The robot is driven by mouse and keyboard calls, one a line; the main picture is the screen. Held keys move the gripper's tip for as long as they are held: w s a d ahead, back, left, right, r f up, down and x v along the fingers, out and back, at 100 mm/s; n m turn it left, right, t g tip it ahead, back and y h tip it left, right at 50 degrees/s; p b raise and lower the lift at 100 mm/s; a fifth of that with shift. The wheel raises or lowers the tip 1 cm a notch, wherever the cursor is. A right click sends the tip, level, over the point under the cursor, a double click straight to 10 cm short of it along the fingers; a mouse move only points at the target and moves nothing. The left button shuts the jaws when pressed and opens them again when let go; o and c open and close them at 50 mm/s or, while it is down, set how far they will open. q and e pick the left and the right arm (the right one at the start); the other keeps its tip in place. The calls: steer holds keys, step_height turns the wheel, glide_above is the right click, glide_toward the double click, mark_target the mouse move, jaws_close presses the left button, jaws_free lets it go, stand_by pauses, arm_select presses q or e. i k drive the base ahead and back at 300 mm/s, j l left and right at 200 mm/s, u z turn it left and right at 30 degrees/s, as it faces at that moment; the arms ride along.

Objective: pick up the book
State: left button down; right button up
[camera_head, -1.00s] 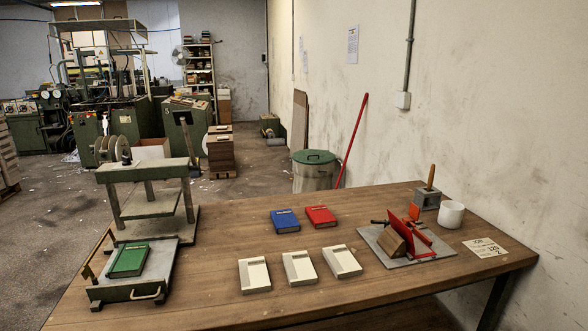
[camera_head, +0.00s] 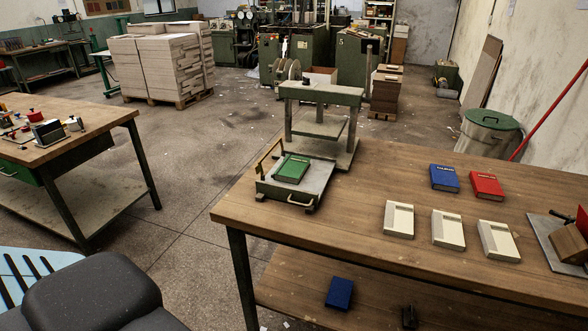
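Several books are in view, and I cannot tell which one the task means. A green book (camera_head: 292,169) lies on the tray of the small press. A blue book (camera_head: 444,178) and a red book (camera_head: 486,186) lie side by side on the workbench top. Three pale blocks or books, the left one (camera_head: 399,220), the middle one (camera_head: 448,229) and the right one (camera_head: 498,241), lie in a row nearer the front edge. Another blue book (camera_head: 339,293) is on the lower shelf under the bench. Neither of my grippers is in view.
The wooden workbench (camera_head: 350,220) carries the press (camera_head: 320,95) and, at right, a plate with a red fixture (camera_head: 582,222). A small dark object (camera_head: 409,316) is on the lower shelf. Another table (camera_head: 75,143) stands left. The floor (camera_head: 190,185) between the tables is open.

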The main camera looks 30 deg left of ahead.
mark_target(292, 170)
steer(key=j+z, duration=0.25)
steer(key=z, duration=0.15)
steer(key=j+z, duration=0.2)
steer(key=z, duration=0.15)
steer(key=j+z, duration=0.2)
steer(key=z, duration=0.2)
steer(key=k+j+z, duration=0.2)
steer(key=j, duration=0.2)
steer(key=k+j+z, duration=0.2)
steer(key=j, duration=0.2)
steer(key=k+j+z, duration=0.2)
steer(key=k+j, duration=0.75)
steer(key=j, duration=0.15)
steer(key=k+j, duration=0.3)
steer(key=j, duration=0.25)
steer(key=k+j, duration=0.35)
steer(key=j, duration=0.15)
steer(key=z, duration=0.05)
